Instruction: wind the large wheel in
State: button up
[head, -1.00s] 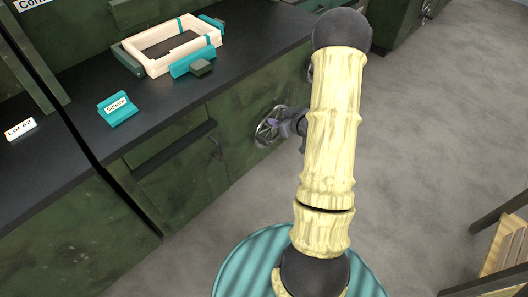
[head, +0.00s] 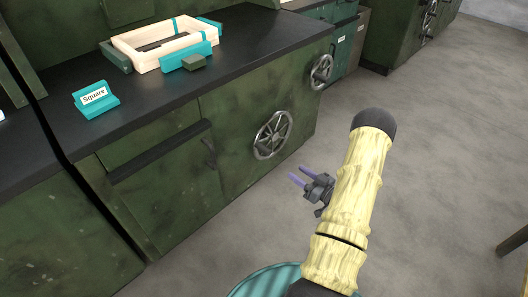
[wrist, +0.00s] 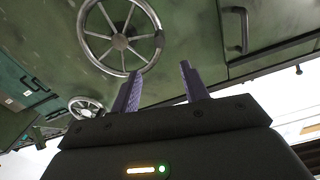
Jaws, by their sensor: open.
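The large wheel (head: 273,135) is a grey metal handwheel with spokes on the green cabinet's front. It also shows at the top of the wrist view (wrist: 120,37). My gripper (head: 299,178) is open and empty, its two purple fingers apart and pointing toward the cabinet. In the head view it is to the right of and below the wheel, clear of it. In the wrist view my gripper (wrist: 160,80) has its left fingertip overlapping the wheel's lower rim in the picture; the head view shows a gap between them.
A smaller handwheel (head: 321,72) is on the cabinet's right end. A wooden frame (head: 165,46) in teal-and-green clamps and a "Square" sign (head: 96,98) sit on the black counter (head: 140,95). A handle (head: 209,152) is left of the large wheel.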

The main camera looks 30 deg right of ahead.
aim_at(257, 144)
jog(key=b+x, duration=0.6)
jog(key=x, duration=1.1)
jog(key=shift+w+b, duration=0.2)
jog(key=shift+b, duration=0.2)
grip_shut()
